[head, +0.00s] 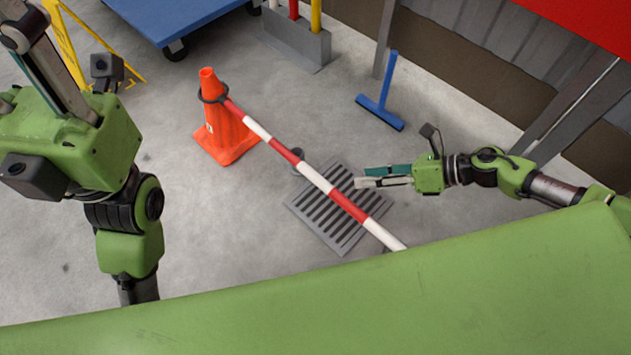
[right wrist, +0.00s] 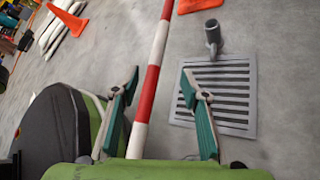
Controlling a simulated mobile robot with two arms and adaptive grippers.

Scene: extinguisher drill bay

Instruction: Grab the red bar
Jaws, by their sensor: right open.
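The red bar (head: 315,178) is a long red-and-white striped bar. It slopes from a dark ring on an orange cone (head: 222,130) down to the right, across the view of a floor grate. Its near end is cut off by my green body. My right gripper (head: 362,177) is open and empty, just right of the bar. In the right wrist view the bar (right wrist: 152,75) runs between the spread fingers of the right gripper (right wrist: 159,84); how far below or ahead it lies is unclear. My left arm stands at the left edge, with its fingers not clearly seen.
The grey floor grate (head: 296,207) lies under the bar, with a short grey post (head: 298,160) at its edge. A blue squeegee (head: 383,108) leans near the wall. A blue cart (head: 170,15) and a yellow stand (head: 68,50) are behind. The floor around the bar is mostly clear.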

